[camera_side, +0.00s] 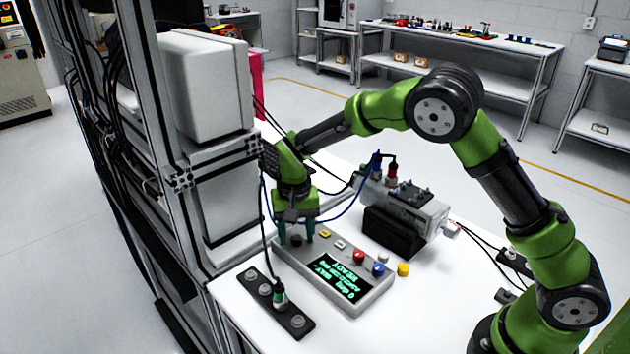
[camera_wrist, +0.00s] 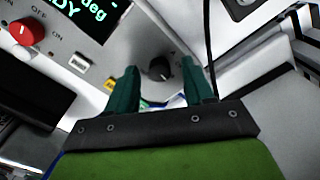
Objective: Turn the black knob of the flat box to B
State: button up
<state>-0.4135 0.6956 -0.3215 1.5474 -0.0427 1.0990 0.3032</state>
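The flat grey box (camera_side: 378,303) lies on the white table with a lit display (camera_side: 340,277) on top. Its black knob (camera_side: 297,240) is at the far left corner of its top; it also shows in the wrist view (camera_wrist: 159,68). My gripper (camera_side: 296,234) points down over that corner. In the wrist view its two green fingers (camera_wrist: 159,66) are apart, one on each side of the knob, with visible gaps. The knob looks untouched. The knob's letters are too small to read, so its setting cannot be told.
The box also carries a red knob (camera_side: 358,257), a blue button (camera_side: 379,269) and a yellow button (camera_side: 325,234). A black strip with round sockets (camera_side: 298,321) lies in front. A grey device (camera_side: 425,214) on a black stand is behind. Cables hang close to my gripper.

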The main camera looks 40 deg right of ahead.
aim_at(296, 236)
notch_tip(296, 236, up, 17)
dwell(0.7)
jog(key=shift+f, duration=0.1)
jog(key=s+d+r+n+t+y, duration=0.1)
jog(key=s+d+t, duration=0.1)
jog(key=s, duration=0.9)
jog(key=s+d+r+n+t+y, duration=0.1)
jog(key=s+t, duration=0.4)
jog(key=s, duration=0.7)
jog(key=d+r, duration=0.1)
jog(key=d, duration=0.1)
jog(key=shift+s+d+n, duration=0.25)
jog(key=shift+d+n, duration=0.05)
jog(key=shift+n, duration=0.1)
